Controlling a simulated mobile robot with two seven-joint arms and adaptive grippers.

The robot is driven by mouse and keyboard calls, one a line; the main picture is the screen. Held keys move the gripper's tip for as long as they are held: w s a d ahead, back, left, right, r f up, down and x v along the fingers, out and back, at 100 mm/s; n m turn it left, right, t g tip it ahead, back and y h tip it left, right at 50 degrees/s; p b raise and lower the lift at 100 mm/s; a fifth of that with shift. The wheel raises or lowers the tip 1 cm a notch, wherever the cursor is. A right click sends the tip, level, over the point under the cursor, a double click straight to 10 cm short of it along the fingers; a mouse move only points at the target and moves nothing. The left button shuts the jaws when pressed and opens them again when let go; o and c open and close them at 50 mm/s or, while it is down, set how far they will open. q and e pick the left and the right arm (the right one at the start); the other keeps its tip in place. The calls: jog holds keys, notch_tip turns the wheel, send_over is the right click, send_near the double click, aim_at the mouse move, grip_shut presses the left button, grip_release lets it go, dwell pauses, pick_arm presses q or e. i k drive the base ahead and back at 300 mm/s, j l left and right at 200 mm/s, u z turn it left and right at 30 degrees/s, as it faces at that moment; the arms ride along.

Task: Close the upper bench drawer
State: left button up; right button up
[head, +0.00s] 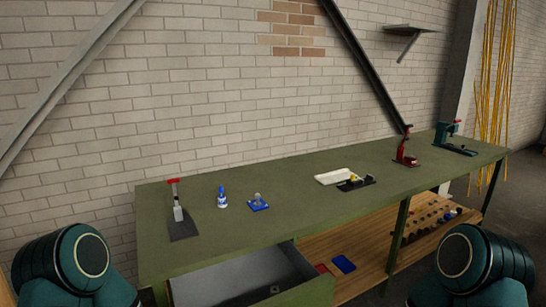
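The upper bench drawer (237,277) is pulled out below the left part of the green workbench (290,205). Its grey inside shows from above. Its green front (304,294) runs along the bottom edge of the view, and its lower part is cut off. A small dark item lies in the drawer near the front; it is too small to name. Parts of my two arms show at the lower left and lower right corners, on either side of the drawer. Neither gripper is in view.
On the bench top stand a red-handled tool (177,209), a blue-white bottle (222,197), a blue-based part (258,203), a white tray (333,177), a red press (406,148) and a green vise (452,139). A wooden lower shelf (365,247) holds a blue box (343,264).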

aim_at(246, 281)
jog(key=l+u, duration=0.25)
jog(key=u, duration=0.2)
jog(key=l+u, duration=0.25)
jog(key=u, duration=0.2)
jog(key=l+z, duration=0.3)
jog(key=l, duration=0.8)
jog(key=l+z, duration=0.45)
jog(key=z, duration=0.3)
